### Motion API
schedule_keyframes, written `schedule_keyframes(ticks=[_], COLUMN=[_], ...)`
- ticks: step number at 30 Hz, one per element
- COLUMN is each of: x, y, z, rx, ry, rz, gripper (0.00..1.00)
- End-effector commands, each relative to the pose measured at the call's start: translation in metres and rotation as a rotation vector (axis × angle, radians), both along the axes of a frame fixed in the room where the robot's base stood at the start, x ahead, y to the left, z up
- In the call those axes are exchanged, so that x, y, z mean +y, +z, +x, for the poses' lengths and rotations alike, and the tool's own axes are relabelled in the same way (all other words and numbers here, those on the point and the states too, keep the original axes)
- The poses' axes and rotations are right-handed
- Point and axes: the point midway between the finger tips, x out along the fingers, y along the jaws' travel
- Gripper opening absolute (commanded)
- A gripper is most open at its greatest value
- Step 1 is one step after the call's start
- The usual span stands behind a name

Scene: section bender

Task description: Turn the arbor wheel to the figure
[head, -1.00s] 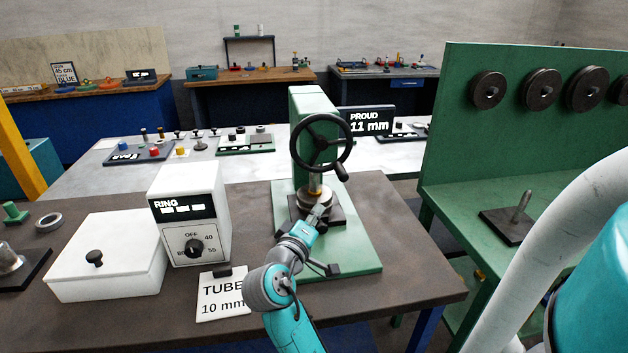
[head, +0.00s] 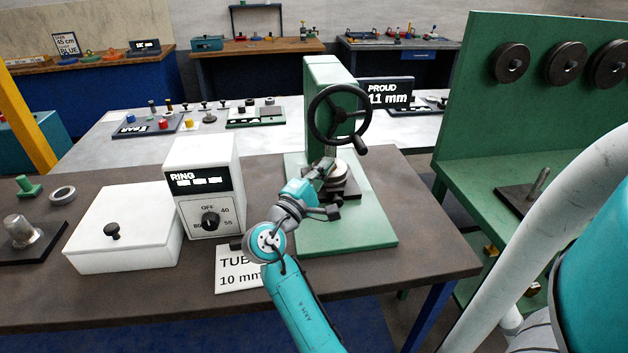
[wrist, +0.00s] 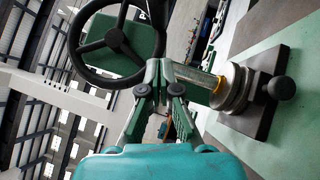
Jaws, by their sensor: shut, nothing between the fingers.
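The green press (head: 328,120) stands on a pale green base plate (head: 355,235) on the brown bench. Its black arbor wheel (head: 338,92) has a handle knob (head: 361,150) at its lower right. The wheel fills the upper left of the wrist view (wrist: 85,42). My gripper (head: 330,172) is shut and empty, low in front of the press, just below the wheel. In the wrist view its fingers (wrist: 165,75) point up past the wheel's right edge, beside the ram and the round metal stack (wrist: 232,88). A sign (head: 388,94) behind reads "PROUD 11 mm". A card (head: 238,277) reads "TUBE 10 mm", partly covered.
A white control box (head: 205,165) with a dial and "RING" display stands left of the press. A white lidded box (head: 125,240) is farther left. A green rack (head: 520,90) with dark discs stands at the right. Bench at the front right is clear.

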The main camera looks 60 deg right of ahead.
Motion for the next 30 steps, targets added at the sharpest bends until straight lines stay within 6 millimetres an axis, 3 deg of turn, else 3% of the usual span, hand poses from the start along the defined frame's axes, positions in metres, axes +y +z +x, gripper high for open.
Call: schedule_keyframes(ticks=[3, 9, 30], x=[-0.022, -0.037, -0.051], y=[0.006, 0.014, 0.022], z=[-0.002, -0.022, -0.038], rx=[-0.001, -0.001, -0.001], ry=[-0.004, -0.001, -0.001], rz=[-0.001, 0.000, 0.000], gripper=[0.00, 0.00, 0.00])
